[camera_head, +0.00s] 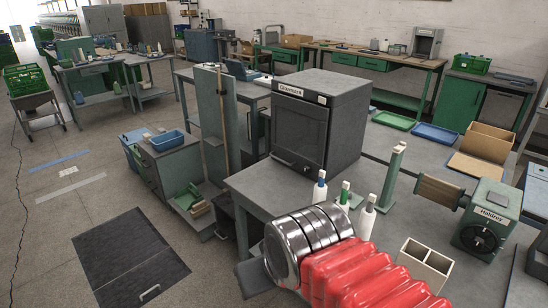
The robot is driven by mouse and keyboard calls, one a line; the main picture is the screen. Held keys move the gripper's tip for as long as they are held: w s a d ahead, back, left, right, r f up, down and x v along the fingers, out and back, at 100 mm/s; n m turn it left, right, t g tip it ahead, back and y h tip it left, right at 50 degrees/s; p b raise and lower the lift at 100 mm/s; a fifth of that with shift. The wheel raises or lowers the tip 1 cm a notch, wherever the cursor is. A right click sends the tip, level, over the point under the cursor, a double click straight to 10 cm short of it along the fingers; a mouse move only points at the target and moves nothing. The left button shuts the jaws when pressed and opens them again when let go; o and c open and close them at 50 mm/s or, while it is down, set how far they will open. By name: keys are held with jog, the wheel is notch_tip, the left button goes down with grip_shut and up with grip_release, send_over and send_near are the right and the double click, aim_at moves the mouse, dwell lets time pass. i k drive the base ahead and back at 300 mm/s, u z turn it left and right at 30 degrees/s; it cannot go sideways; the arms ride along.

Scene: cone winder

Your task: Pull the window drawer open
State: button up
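A name plate sits above the panel. A small pale handle (283,161) shows low on the front. The front looks shut and flush with the box; whether this panel is the drawer's face I cannot tell for sure. My gripper is not in view, so nothing shows whether it is open or shut. Nothing touches the box's front or handle.
A green machine (488,222) and a two-part pale box (424,265) are at the right. A tall grey panel (217,125) stands to the left. The left floor (60,210) is mostly clear.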

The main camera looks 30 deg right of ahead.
aim_at(289, 156)
jog(key=i, duration=1.2)
jog(key=z, duration=0.05)
